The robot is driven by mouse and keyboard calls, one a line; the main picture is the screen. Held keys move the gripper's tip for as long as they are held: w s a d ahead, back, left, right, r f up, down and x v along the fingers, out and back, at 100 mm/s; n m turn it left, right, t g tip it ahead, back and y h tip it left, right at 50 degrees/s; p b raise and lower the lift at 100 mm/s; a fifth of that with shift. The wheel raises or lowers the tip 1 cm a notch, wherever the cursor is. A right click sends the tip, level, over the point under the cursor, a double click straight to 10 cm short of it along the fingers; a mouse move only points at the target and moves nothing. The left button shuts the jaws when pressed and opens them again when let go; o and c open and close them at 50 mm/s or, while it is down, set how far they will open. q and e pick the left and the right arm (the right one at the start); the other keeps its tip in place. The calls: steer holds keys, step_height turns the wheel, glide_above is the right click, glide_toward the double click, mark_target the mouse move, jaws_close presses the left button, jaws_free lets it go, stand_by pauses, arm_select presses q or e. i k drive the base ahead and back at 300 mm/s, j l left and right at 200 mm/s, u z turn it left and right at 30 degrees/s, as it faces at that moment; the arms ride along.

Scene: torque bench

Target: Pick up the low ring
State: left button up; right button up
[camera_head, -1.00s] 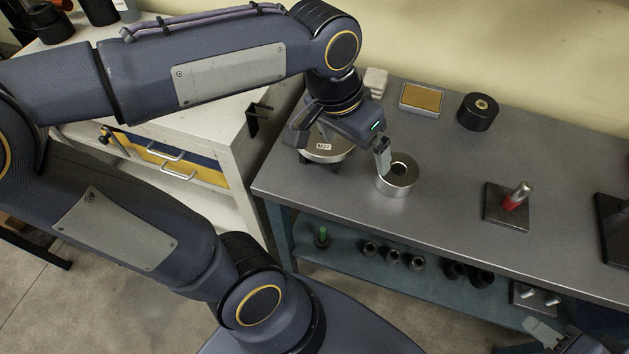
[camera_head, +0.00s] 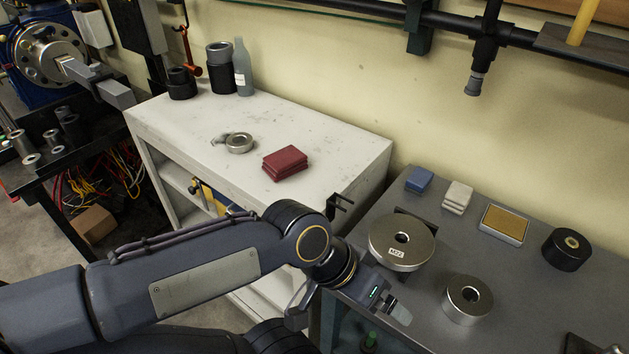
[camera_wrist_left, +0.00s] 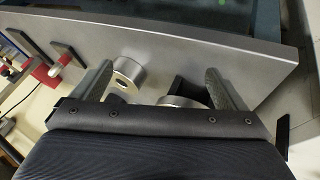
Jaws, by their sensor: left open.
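A thick silver ring (camera_head: 456,307) with a round hole lies flat on the grey bench. A wider silver disc marked M27 (camera_head: 385,247) sits on a dark stand to its left. In the left wrist view, the thick ring (camera_wrist_left: 135,67) and part of the disc (camera_wrist_left: 177,101) show between the open fingers (camera_wrist_left: 158,82); the gripper body hides the rest. My right gripper is out of view.
A blue block (camera_head: 419,179), a pale block (camera_head: 457,197), a tan-topped box (camera_head: 504,224) and a black cylinder (camera_head: 566,249) line the bench's back. Red pads (camera_head: 285,163) lie on the white cabinet (camera_head: 325,150). A black bracket sticks out at its corner.

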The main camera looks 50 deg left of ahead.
mark_target(246, 139)
steer(key=u, duration=2.35)
steer(key=i+j+z, duration=0.1)
steer(key=i+j, duration=0.25)
steer(key=j, duration=0.15)
steer(key=z, duration=0.05)
